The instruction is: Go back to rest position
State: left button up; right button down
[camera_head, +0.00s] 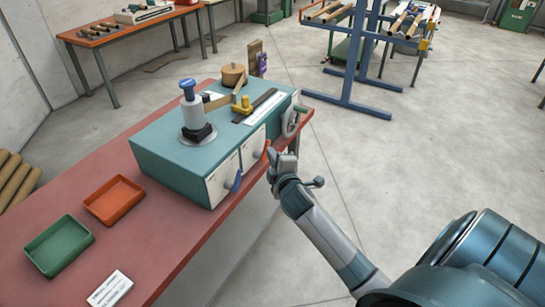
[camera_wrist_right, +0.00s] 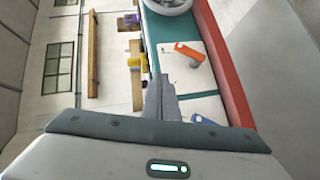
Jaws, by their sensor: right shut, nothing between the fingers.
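My right gripper (camera_head: 272,168) is shut and empty in the head view. It is close to the front right of the teal spiral winder (camera_head: 165,156), near an orange lever (camera_head: 266,150). In the right wrist view, the gripper fingers (camera_wrist_right: 160,98) are pressed together with nothing between them. The orange lever (camera_wrist_right: 189,51) shows just beyond them on the winder's white panel; I cannot tell whether they touch. My left gripper is not in view. The winder stands on a red bench (camera_head: 165,245).
A handwheel (camera_head: 292,121) sits on the winder's right end, and a blue lever (camera_head: 234,181) on its front. Green (camera_head: 59,246) and orange trays (camera_head: 114,200) and a white card (camera_head: 110,289) lie on the bench. Open floor (camera_head: 400,160) is right of the bench, before a blue rack (camera_head: 356,55).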

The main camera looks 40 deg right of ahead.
jog(key=shift+s+r, duration=0.1)
dwell(0.6)
